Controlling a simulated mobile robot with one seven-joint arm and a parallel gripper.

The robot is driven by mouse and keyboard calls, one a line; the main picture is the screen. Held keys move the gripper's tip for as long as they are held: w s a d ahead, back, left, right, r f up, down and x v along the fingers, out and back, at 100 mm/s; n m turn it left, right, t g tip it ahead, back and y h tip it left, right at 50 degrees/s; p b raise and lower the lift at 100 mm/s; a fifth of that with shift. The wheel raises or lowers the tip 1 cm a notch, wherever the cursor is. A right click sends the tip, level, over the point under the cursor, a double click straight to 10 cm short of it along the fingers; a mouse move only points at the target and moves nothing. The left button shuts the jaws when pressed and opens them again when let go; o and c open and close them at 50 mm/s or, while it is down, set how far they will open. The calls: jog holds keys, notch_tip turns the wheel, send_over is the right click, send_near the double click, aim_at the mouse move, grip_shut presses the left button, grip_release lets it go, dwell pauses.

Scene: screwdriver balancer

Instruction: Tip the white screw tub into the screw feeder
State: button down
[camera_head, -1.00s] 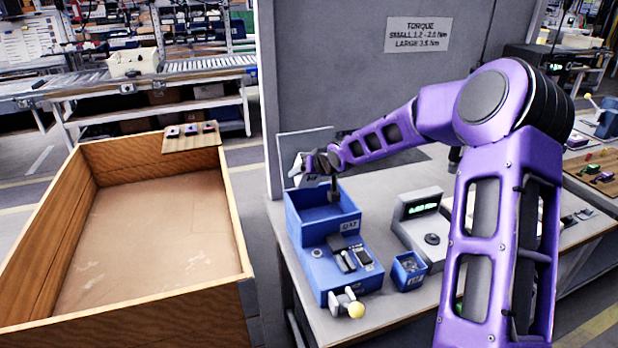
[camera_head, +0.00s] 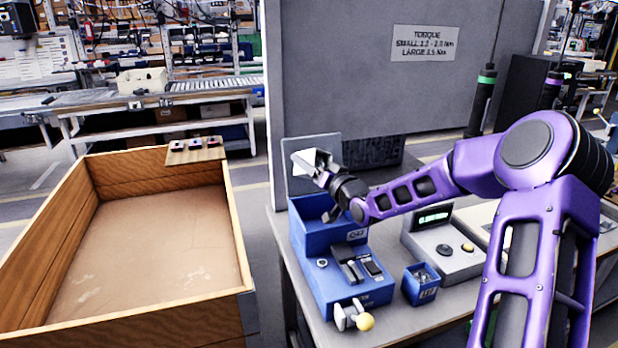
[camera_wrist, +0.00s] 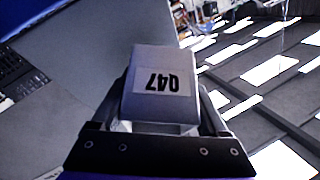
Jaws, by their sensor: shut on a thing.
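My gripper (camera_head: 318,172) is shut on the white screw tub (camera_head: 305,161). In the head view the tub is tilted above the back of the blue screw feeder's open hopper (camera_head: 318,232), apart from it. In the wrist view the tub (camera_wrist: 162,85) sits between both fingers, its dark label Q47 appearing upside down. The tub's opening and contents are hidden. The blue screw feeder (camera_head: 335,287) stands on the bench, with a similar but small label on its hopper front. I cannot see any screws in the hopper.
A small blue bin (camera_head: 421,284) stands right of the feeder, beside a grey display box (camera_head: 445,252). A grey panel (camera_head: 375,75) rises behind the bench. A large wooden crate (camera_head: 70,222) is at the left.

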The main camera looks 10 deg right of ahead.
jog(key=shift+d+r+m+t+y+b, duration=0.2)
jog(key=shift+t+b, duration=0.3)
jog(key=shift+b, duration=0.5)
jog(key=shift+a+r+m+t+y+b, duration=0.15)
jog(key=shift+t+y+b, duration=0.25)
jog(key=shift+b, duration=0.6)
jog(key=shift+s+d+r+m+t, duration=0.1)
jog(key=shift+r+m+t, duration=0.2)
jog(key=shift+r+t, duration=0.35)
jog(key=shift+s+d+r+m+t, duration=0.1)
jog(key=shift+r+m+t, duration=0.2)
jog(key=shift+t, duration=0.55)
jog(key=shift+a, duration=0.1)
